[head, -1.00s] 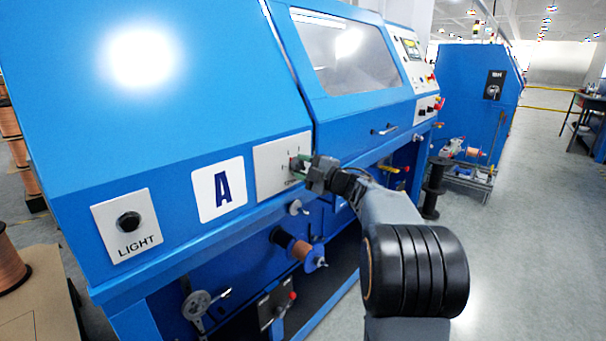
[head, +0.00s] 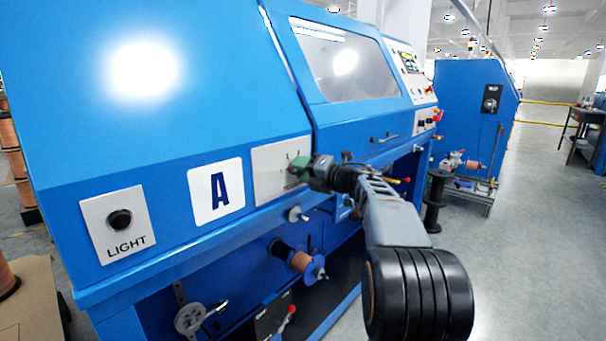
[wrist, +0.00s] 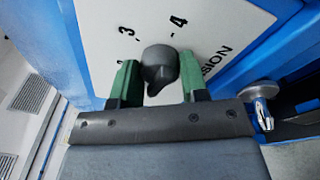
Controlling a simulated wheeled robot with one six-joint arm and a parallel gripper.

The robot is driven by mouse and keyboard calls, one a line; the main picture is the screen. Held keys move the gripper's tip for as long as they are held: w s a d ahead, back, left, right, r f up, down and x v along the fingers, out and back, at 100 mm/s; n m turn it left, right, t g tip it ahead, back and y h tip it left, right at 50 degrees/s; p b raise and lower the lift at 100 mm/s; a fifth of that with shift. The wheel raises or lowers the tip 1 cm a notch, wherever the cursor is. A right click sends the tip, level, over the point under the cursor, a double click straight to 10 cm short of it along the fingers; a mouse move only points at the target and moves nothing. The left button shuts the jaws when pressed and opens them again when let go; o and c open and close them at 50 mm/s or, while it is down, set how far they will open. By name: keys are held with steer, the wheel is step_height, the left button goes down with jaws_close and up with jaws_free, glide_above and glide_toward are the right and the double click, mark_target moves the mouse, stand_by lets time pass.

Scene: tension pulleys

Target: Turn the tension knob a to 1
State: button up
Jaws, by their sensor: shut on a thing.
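The tension knob (wrist: 160,66) is a dark grey round knob on a pale plate (wrist: 100,18) marked with a 3, a 4 and part of a word ending "SION". My gripper (wrist: 157,75) has its green fingers on either side of the knob and is shut on it. The narrow tip of the knob points down toward my gripper's palm in the wrist view. In the head view my gripper (head: 303,168) is at the plate (head: 268,172) right of the large "A" sign (head: 217,190), and it hides the knob there. The other numbers are out of view or covered.
The blue machine (head: 150,170) fills the left and middle. A LIGHT switch (head: 120,220) is left of the sign. A spool (head: 300,262) and small pulley (head: 297,214) stick out below the plate. Open floor (head: 510,250) lies at the right.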

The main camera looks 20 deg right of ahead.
steer(key=shift+n, duration=0.6)
steer(key=o, duration=0.9)
steer(key=p+v, duration=0.1)
steer(key=v, duration=1.2)
steer(key=shift+s+d+r+p, duration=0.1)
steer(key=shift+s+d+p, duration=0.1)
steer(key=shift+s+p, duration=0.2)
steer(key=shift+r, duration=0.1)
